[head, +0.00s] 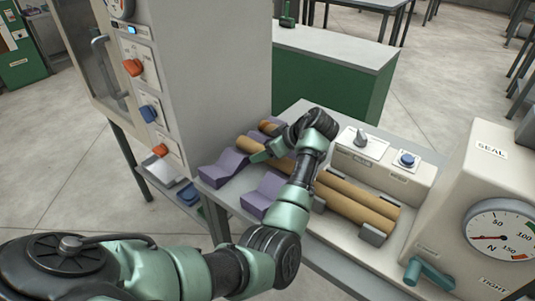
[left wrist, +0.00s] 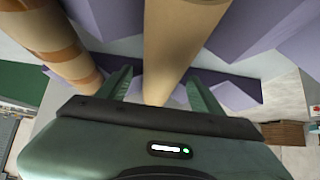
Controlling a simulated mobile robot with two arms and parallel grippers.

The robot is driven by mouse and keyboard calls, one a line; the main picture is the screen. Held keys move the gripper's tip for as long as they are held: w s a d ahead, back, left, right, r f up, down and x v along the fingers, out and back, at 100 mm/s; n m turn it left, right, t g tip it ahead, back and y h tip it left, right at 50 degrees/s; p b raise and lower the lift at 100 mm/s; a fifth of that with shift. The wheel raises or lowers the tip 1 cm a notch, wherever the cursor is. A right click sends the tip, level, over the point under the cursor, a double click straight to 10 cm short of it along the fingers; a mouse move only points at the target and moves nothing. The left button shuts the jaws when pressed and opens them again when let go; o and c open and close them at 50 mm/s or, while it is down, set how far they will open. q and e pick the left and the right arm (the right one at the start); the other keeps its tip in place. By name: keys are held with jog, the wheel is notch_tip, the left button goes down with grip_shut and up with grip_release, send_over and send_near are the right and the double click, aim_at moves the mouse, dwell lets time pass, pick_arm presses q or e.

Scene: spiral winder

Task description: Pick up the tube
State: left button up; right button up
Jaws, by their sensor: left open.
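A plain tan tube (head: 248,144) lies across purple cradles (head: 223,167) on the bench. My left gripper (head: 268,152) is over this tube, pointing down, and partly hides it. In the left wrist view the plain tube (left wrist: 180,45) runs between the two green fingers of my left gripper (left wrist: 158,78), which are open. I cannot tell whether a finger touches it. A second tube (left wrist: 55,35) with darker brown bands lies to the left there, outside the fingers. My right gripper is not in view.
Two brown rollers (head: 362,196) lie right of the cradles, beside a control box (head: 385,155) with a lever and a blue knob. A white machine with a gauge (head: 502,230) stands at right. A tall grey cabinet (head: 205,70) stands close behind the cradles at left.

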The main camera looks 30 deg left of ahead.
pick_arm(q)
jog(key=shift+a, duration=0.1)
grip_shut()
